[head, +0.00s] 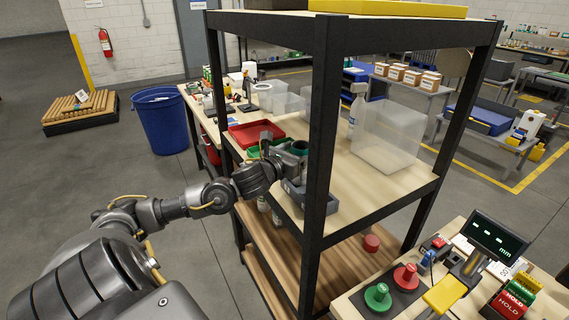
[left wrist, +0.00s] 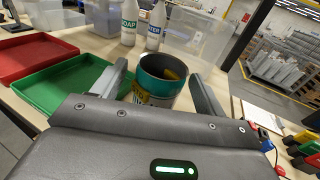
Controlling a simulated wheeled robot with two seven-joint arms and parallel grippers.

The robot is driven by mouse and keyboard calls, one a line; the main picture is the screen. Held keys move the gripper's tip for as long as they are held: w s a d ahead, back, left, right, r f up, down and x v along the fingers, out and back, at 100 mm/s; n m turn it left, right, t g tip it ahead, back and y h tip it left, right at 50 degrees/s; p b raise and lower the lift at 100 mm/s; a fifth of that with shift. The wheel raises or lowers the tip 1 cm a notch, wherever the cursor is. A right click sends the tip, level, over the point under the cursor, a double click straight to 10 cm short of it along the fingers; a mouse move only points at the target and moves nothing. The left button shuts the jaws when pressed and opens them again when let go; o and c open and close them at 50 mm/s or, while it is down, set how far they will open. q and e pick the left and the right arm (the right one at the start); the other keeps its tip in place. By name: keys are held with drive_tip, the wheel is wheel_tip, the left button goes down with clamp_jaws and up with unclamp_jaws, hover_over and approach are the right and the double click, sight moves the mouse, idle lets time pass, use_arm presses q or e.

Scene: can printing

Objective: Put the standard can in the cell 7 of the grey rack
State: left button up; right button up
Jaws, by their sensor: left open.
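An open-topped can with a teal rim and a yellowish label (left wrist: 158,88) stands between the fingers of my left gripper (left wrist: 160,92) in the left wrist view. The jaws are open, with one finger on each side of the can. The can's lower part is hidden behind the gripper body. In the head view my left gripper (head: 282,150) reaches over the wooden shelf, and the can's teal rim (head: 299,147) shows beside it. A grey holder (head: 316,197) sits on the shelf just below the gripper, partly hidden by a black post. I cannot make out cell 7. My right gripper is not in view.
A red tray (head: 256,133) and a green tray (left wrist: 65,83) lie beside the can. SOAP (left wrist: 130,22) and WATER (left wrist: 155,26) bottles stand behind it. A clear bin (head: 388,135) occupies the shelf's right side. The black front post (head: 321,120) stands close to my left gripper.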

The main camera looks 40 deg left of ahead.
use_arm(q)
drive_tip(key=s+b, duration=0.3)
drive_tip(key=s, duration=0.6)
drive_tip(key=shift+d+r, duration=0.25)
drive_tip(key=shift+d, duration=0.2)
drive_tip(key=shift+w, duration=0.1)
